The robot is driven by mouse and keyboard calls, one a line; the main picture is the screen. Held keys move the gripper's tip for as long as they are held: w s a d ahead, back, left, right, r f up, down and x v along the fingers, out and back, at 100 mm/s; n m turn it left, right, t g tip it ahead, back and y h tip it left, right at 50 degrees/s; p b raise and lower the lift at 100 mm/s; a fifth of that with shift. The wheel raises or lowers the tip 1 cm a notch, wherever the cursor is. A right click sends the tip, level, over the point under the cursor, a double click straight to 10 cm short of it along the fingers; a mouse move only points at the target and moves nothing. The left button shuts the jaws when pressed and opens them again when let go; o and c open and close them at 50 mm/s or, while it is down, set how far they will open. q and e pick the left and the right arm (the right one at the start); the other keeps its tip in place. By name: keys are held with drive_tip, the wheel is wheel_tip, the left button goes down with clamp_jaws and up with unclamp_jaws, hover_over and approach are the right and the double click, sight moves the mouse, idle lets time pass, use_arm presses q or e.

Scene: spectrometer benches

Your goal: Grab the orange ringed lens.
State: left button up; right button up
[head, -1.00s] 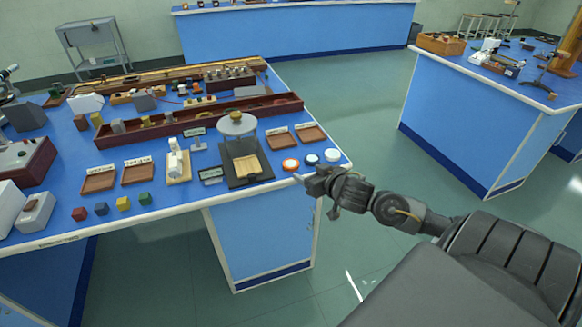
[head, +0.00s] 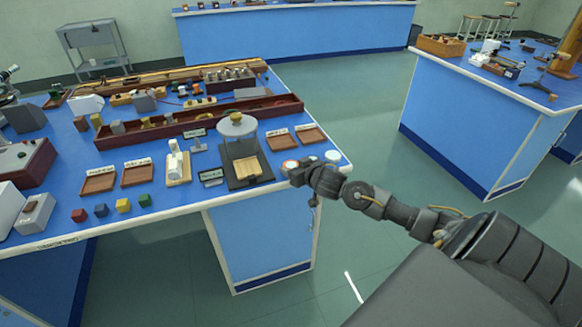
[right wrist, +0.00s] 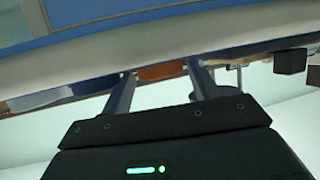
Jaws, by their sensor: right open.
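The orange ringed lens (head: 290,163) lies near the front right corner of the left blue bench in the head view, partly hidden by my right gripper. My right gripper (head: 290,173) is at the bench's front edge, right by this lens; I cannot tell if they touch. In the right wrist view its two fingers (right wrist: 162,88) stand apart with a gap between them. My left gripper is not in view.
A white-ringed lens (head: 333,156) lies right of the orange one; a dark blue one between them is mostly hidden. A black stand with a wooden plate (head: 246,167) stands left. Brown trays (head: 311,134) lie behind. The pale bench edge (right wrist: 60,70) crosses the wrist view.

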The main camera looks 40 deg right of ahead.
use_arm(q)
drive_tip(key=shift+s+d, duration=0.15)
use_arm(e)
drive_tip(key=c, duration=0.7)
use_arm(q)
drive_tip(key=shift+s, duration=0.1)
use_arm(e)
drive_tip(key=shift+c, duration=0.2)
drive_tip(key=shift+r, duration=0.8)
use_arm(q)
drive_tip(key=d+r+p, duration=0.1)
drive_tip(key=p, duration=0.1)
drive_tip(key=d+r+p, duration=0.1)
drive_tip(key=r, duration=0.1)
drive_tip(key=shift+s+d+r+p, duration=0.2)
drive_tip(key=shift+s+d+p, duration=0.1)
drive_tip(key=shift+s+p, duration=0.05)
use_arm(e)
drive_tip(key=s+r, duration=0.3)
drive_tip(key=s, duration=0.1)
drive_tip(key=s+d+r, duration=0.1)
drive_tip(key=s+r, duration=0.3)
drive_tip(key=s, duration=0.1)
drive_tip(key=s+d+r, duration=0.1)
drive_tip(key=s+r, duration=0.3)
drive_tip(key=s, duration=0.1)
drive_tip(key=shift+r, duration=0.2)
